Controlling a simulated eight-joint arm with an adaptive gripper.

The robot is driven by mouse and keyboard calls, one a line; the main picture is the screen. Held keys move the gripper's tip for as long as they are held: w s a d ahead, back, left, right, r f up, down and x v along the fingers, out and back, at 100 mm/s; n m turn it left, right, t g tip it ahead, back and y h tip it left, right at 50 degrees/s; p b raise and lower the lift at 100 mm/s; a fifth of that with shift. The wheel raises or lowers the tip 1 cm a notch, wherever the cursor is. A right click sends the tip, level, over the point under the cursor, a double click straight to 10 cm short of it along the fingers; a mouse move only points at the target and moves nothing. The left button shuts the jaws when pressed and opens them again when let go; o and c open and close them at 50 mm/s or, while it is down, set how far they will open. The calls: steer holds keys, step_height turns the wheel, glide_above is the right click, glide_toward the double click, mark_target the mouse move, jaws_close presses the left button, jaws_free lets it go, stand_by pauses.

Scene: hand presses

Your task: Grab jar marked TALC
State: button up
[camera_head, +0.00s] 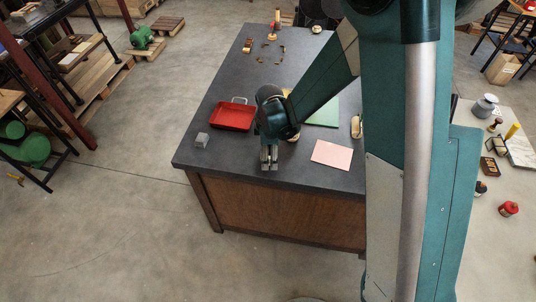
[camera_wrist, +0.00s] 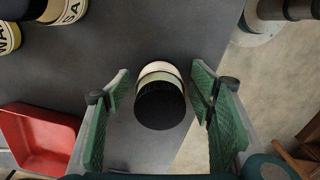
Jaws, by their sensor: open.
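A jar with a round black lid (camera_wrist: 160,106) and a cream and pale green body shows between my fingers in the wrist view. Its label is not readable from here, so I cannot tell whether it is marked TALC. My gripper (camera_wrist: 160,88) is open, with a green-padded finger on each side of the jar and a gap on both sides. In the head view my gripper (camera_head: 269,157) points down near the front edge of the dark table; I cannot make out the jar there. Two more jars, lettered "SA" (camera_wrist: 70,10) and "WA" (camera_wrist: 7,38), are partly cut off at the upper left.
A red tray (camera_head: 233,115) lies left of my gripper on the dark table (camera_head: 225,165). A small grey block (camera_head: 202,140) is near the left edge. A pink sheet (camera_head: 332,154) and a green mat (camera_head: 323,112) lie to the right. My arm hides part of the right side.

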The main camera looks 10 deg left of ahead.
steer(key=c, duration=1.1)
steer(key=shift+r, duration=0.2)
steer(key=shift+r, duration=4.8)
